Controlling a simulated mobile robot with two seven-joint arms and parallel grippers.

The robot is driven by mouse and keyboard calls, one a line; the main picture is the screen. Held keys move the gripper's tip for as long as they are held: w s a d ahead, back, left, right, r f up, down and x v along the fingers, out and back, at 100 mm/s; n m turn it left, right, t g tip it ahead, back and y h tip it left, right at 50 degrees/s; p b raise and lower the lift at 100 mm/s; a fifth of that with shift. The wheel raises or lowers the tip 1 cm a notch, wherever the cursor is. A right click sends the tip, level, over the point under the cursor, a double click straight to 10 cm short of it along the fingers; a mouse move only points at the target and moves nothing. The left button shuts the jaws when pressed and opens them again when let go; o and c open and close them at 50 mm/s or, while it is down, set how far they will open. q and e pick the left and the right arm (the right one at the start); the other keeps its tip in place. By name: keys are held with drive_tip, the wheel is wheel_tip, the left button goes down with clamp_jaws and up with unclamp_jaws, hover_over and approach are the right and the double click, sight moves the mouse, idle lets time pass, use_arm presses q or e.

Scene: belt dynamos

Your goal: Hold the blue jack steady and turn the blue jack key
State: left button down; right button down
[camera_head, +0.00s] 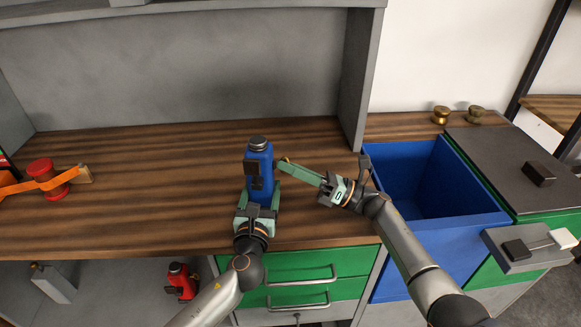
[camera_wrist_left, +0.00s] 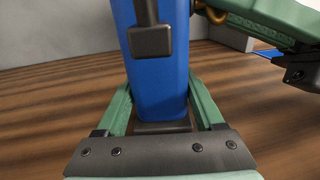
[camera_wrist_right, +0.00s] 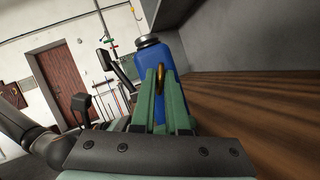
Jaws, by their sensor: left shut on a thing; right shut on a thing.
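The blue jack (camera_head: 261,165) stands upright on the wooden workbench, with a dark cap on top and a dark block on its front. My left gripper (camera_head: 258,195) is shut on its lower body from the front; in the left wrist view the green fingers flank the blue jack (camera_wrist_left: 162,85). My right gripper (camera_head: 283,164) reaches in from the right at the jack's upper side. In the right wrist view its fingers (camera_wrist_right: 160,80) are shut on the small brass-coloured key (camera_wrist_right: 160,82) beside the blue jack (camera_wrist_right: 153,60). The fingers hide most of the key.
An orange strap with a red spool (camera_head: 48,178) lies at the left of the bench. An open blue bin (camera_head: 437,215) stands at the right, beside a dark lid (camera_head: 510,165). A red jack (camera_head: 181,281) sits on the lower shelf. The bench behind the blue jack is clear.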

drive_tip(key=shift+w+f+n+g+y, duration=0.15)
drive_tip(key=shift+n+g, duration=0.4)
drive_tip(key=shift+n, duration=0.55)
drive_tip(key=shift+s+n+g+y, duration=0.1)
drive_tip(key=shift+n+g+y, duration=0.15)
drive_tip(key=shift+n+g, duration=0.6)
drive_tip(key=shift+n+t, duration=0.3)
drive_tip(key=shift+n, duration=0.25)
drive_tip(key=c, duration=0.9)
unclamp_jaws()
drive_tip(key=shift+r, duration=5.05)
